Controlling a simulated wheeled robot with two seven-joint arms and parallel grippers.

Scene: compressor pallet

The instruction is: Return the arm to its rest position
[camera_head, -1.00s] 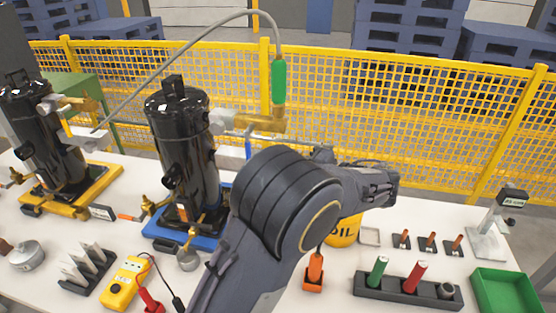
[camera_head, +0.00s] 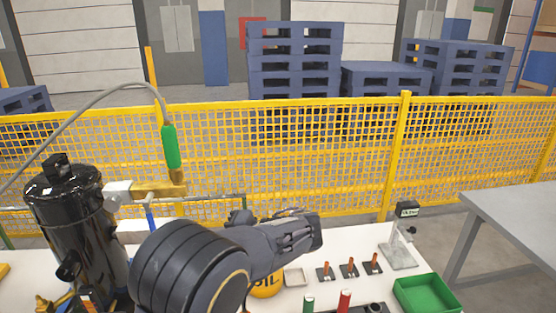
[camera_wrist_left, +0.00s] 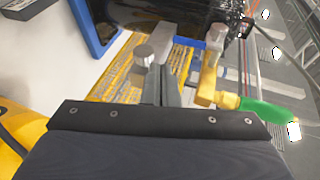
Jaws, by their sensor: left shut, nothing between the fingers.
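My left arm (camera_head: 190,272) rises from the bottom of the head view, bends at a big dark joint, and its outer part stretches right over the white bench. Its fingers are largely hidden there. In the left wrist view my left gripper (camera_wrist_left: 161,74) shows narrow dark fingers close together, shut and empty. The black compressor (camera_head: 78,235) stands left of the arm. A brass fitting (camera_head: 160,190) with a green handle (camera_head: 171,147) and grey hose stands beside it; the green handle also shows right of the fingers in the left wrist view (camera_wrist_left: 270,111). My right gripper is not in view.
The yellow oil container (camera_head: 266,287) is just below the arm. A small grey tray (camera_head: 294,277), several small orange-topped parts, a stand with a display (camera_head: 400,250) and a green bin (camera_head: 427,293) lie right. A yellow fence (camera_head: 330,160) runs behind; a grey table (camera_head: 515,215) stands far right.

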